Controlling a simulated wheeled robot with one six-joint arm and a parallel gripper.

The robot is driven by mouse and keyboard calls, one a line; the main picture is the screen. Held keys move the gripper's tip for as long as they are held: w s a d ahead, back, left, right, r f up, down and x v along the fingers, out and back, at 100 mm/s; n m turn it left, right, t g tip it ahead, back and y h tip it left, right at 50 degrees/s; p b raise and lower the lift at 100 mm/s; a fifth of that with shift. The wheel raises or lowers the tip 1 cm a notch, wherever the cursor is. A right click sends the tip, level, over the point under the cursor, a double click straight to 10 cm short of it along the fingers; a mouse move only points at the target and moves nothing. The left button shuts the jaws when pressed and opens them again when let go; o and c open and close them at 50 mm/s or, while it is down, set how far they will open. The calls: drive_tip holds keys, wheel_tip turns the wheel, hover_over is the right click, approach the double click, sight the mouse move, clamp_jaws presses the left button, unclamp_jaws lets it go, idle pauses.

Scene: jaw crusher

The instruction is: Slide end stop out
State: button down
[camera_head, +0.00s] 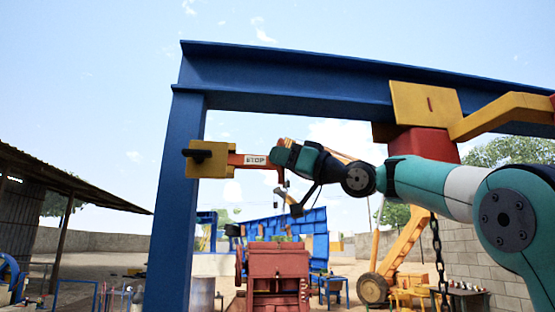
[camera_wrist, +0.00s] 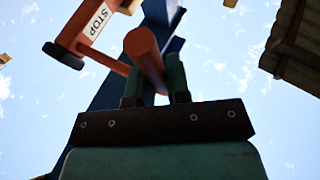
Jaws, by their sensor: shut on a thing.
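The end stop (camera_head: 250,160) is an orange bar with a white label reading STOP. My gripper (camera_wrist: 157,88) is shut on this handle, one green finger on each side. In the head view my gripper (camera_head: 281,158) is at the bar's right end, partly hidden.
The blue gantry beam (camera_head: 290,85) runs overhead to the right. A yellow and red trolley (camera_head: 428,105) with a hanging chain (camera_head: 438,255) is on it. The red crusher (camera_head: 278,272) stands below.

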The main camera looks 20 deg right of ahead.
drive_tip(key=c, duration=1.4)
unclamp_jaws()
drive_tip(key=shift+d, duration=0.45)
drive_tip(key=shift+f, duration=0.1)
drive_tip(key=b+v, duration=0.9)
drive_tip(key=v, duration=0.8)
drive_tip(key=shift+s+b, duration=0.2)
drive_tip(key=shift+b, duration=0.15)
drive_tip(key=shift+f, duration=0.1)
